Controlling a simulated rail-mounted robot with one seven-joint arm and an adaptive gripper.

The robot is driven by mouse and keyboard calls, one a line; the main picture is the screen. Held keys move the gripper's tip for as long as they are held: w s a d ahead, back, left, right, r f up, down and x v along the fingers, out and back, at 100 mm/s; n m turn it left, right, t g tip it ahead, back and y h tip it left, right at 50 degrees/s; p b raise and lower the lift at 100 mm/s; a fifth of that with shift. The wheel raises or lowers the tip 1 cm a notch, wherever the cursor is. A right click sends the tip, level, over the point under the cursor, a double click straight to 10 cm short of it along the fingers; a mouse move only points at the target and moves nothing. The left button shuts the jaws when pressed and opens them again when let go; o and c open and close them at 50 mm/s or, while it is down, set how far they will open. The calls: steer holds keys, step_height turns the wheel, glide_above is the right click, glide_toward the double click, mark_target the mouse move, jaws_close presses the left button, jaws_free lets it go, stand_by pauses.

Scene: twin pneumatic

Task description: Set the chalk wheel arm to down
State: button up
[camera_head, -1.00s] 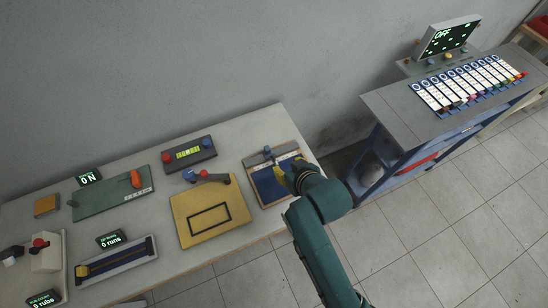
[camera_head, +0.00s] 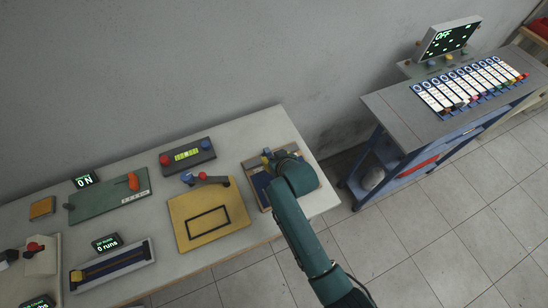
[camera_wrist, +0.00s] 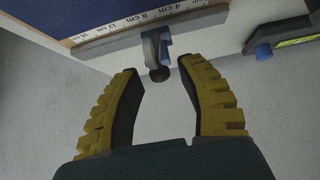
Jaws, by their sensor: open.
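The board with a blue mat (camera_wrist: 60,16) and a white ruler strip is at the right end of the bench; my wrist partly covers it in the head view (camera_head: 248,172). A small grey arm (camera_wrist: 151,47) with a dark round end and a blue bracket sticks out past the board's ruler edge. I take it for the chalk wheel arm; its set position is unclear. My gripper (camera_wrist: 160,67) is open, its yellow fingers on either side of the dark round end. I cannot tell whether they touch it. In the head view my gripper (camera_head: 268,157) is at the board's back edge.
A dark box with a green display (camera_head: 187,154) stands left of the board; its corner shows in the wrist view (camera_wrist: 290,35). A yellow plate (camera_head: 185,223) with a lever lies nearer. A second table (camera_head: 400,118) stands to the right, across a floor gap.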

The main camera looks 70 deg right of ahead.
jaws_close()
steer(key=shift+s+a+f, duration=0.15)
steer(key=shift+f, duration=0.05)
stand_by(0.4)
